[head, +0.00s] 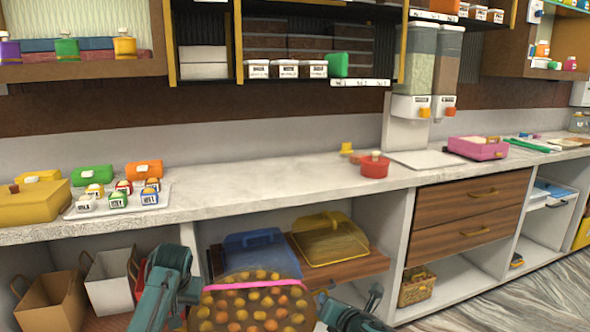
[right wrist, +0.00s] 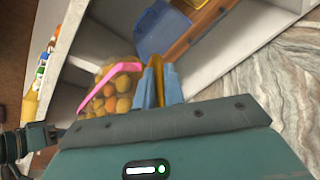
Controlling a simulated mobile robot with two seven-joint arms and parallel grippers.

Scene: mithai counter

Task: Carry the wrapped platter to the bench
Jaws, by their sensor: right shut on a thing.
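The wrapped platter (head: 252,301) is at the bottom centre of the head view, in front of the open shelves. It holds several orange and yellow sweets under clear wrap with a pink ribbon (head: 254,285), and it also shows in the right wrist view (right wrist: 110,92). My right gripper (right wrist: 159,82) is shut on the platter's golden edge. My left gripper (head: 190,290) is at the platter's left side; its fingertips are hidden, so I cannot tell its jaws. The long pale bench top (head: 255,172) runs behind and above the platter.
On the bench, a yellow box (head: 36,203) and a tray of small jars (head: 116,200) stand left, a red pot (head: 374,166) and pink box (head: 478,148) right. The middle is clear.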

